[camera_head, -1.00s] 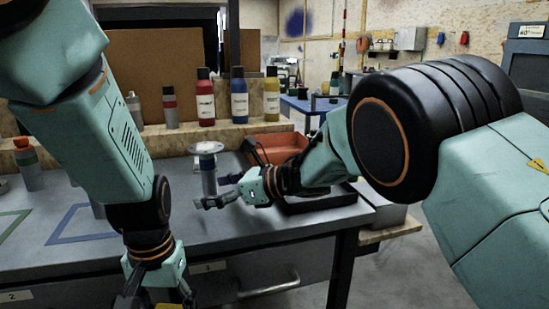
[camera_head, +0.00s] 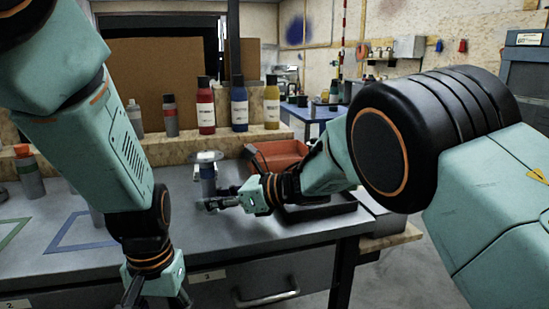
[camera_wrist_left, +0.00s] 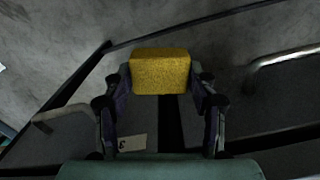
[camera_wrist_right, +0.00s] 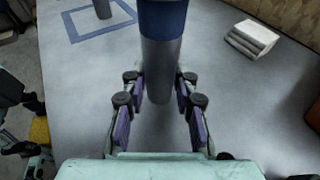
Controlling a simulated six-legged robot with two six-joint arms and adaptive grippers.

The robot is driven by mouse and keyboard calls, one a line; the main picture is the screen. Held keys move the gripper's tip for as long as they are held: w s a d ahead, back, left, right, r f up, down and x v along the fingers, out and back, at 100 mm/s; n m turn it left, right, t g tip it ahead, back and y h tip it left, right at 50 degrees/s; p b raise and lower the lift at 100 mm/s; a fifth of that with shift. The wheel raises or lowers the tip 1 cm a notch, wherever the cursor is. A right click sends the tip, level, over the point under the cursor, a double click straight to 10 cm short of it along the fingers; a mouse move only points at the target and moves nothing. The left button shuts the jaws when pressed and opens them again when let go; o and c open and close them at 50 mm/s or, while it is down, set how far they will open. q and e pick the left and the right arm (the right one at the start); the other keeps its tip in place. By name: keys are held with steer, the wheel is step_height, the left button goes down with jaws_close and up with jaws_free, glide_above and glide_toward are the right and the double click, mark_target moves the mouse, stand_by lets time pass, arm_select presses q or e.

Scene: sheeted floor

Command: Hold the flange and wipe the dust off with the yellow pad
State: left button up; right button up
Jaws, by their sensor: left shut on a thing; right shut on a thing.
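The flange (camera_head: 207,157) is a pale round disc on a grey stem, upright over the bench. My right gripper (camera_head: 212,198) is shut on its stem below the disc. In the right wrist view the grey stem with a blue band (camera_wrist_right: 161,65) stands between the fingers, and its disc is out of frame. In the left wrist view my left gripper (camera_wrist_left: 160,84) is shut on the yellow pad (camera_wrist_left: 160,70), held in front of the bench's drawers. In the head view the left fingers are cut off at the bottom edge and the pad is hidden.
Red, blue and yellow bottles (camera_head: 239,104) stand on the wooden ledge behind. A red bin (camera_head: 278,156) and a black tray (camera_head: 318,208) lie right of the flange. A capped bottle (camera_head: 29,172) stands at the left. A pale block (camera_wrist_right: 252,38) lies on the bench.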

jaws_close()
steer(key=o, duration=0.9)
jaws_free()
steer(key=shift+d, duration=0.1)
